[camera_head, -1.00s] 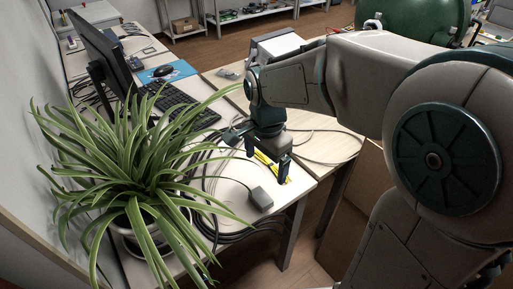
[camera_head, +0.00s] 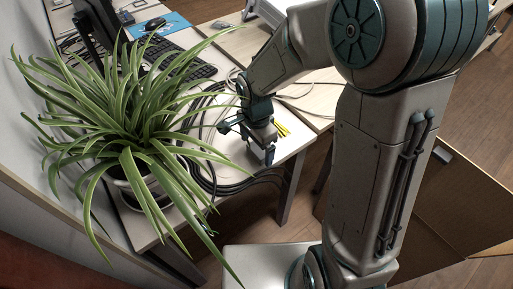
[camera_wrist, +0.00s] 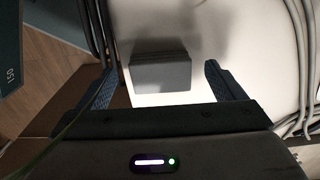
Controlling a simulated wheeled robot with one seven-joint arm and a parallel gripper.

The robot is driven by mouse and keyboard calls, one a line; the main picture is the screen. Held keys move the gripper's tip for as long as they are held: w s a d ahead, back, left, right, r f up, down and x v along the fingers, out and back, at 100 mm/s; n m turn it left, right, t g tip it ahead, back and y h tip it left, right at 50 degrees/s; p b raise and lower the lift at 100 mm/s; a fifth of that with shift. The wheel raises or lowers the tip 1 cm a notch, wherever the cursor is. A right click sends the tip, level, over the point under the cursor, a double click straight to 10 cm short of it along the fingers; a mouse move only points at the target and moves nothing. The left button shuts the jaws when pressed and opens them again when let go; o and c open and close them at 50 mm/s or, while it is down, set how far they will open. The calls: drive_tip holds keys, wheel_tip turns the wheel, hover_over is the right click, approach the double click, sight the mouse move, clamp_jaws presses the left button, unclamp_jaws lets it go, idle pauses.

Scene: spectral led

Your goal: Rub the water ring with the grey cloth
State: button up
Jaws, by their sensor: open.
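The grey cloth (camera_wrist: 160,78) shows in the wrist view as a folded, block-like grey piece on the white tabletop (camera_wrist: 225,40). It lies ahead of my gripper (camera_wrist: 159,71), between the two spread fingers, with a visible gap on each side. My gripper is open and holds nothing. In the head view my gripper (camera_head: 266,158) points down over the near corner of the desk, and I cannot make out the cloth there. I cannot see a water ring in either view.
A large potted spider plant (camera_head: 125,130) stands left of my gripper. Dark cables (camera_head: 215,185) run over the desk edge near it. Yellow items (camera_head: 281,129) lie just behind my gripper. A keyboard (camera_head: 180,62) lies farther back. An open cardboard box (camera_head: 455,205) is at the right.

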drive_tip(key=shift+f, duration=0.6)
drive_tip(key=c, duration=1.1)
drive_tip(key=o, duration=0.7)
drive_tip(key=shift+r, duration=0.2)
drive_tip(key=c, duration=0.7)
